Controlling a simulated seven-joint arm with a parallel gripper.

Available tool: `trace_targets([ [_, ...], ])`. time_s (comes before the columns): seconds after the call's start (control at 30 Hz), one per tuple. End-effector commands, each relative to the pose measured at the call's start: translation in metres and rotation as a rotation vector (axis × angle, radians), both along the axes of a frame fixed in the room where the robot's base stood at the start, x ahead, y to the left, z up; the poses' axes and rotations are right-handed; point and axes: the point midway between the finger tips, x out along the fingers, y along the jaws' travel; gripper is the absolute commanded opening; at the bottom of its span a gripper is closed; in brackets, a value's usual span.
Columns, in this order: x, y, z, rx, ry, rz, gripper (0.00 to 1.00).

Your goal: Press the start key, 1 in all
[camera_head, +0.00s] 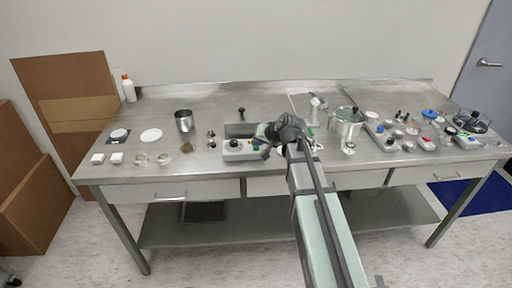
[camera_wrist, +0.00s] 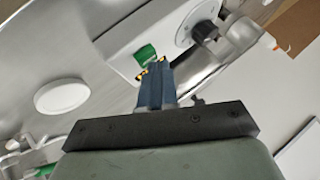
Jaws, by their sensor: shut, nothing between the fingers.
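A pale box-shaped device (camera_head: 238,155) with a black knob stands near the table's front, left of my gripper (camera_head: 262,142). In the wrist view the device's light panel (camera_wrist: 128,28) carries a green key (camera_wrist: 146,53) and a black dial (camera_wrist: 204,32). My gripper (camera_wrist: 154,70) is shut and empty there, its fingertips just at the near edge of the green key. I cannot tell whether they touch it. In the head view the gripper and wrist cover the right end of the device, and I cannot make out the key.
A steel pot (camera_head: 346,124) stands to the right of my arm. Several small items and trays crowd the right side of the table. A metal beaker (camera_head: 184,122) and a white disc (camera_head: 151,135) stand to the left. In the wrist view a round white lid (camera_wrist: 62,96) lies at the left.

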Motion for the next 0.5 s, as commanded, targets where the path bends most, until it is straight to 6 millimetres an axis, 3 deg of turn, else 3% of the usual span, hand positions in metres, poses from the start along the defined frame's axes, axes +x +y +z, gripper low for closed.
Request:
trace_targets([
  [0.5, 0.0, 0.0, 0.015, 0.0, 0.001, 0.001, 0.0],
])
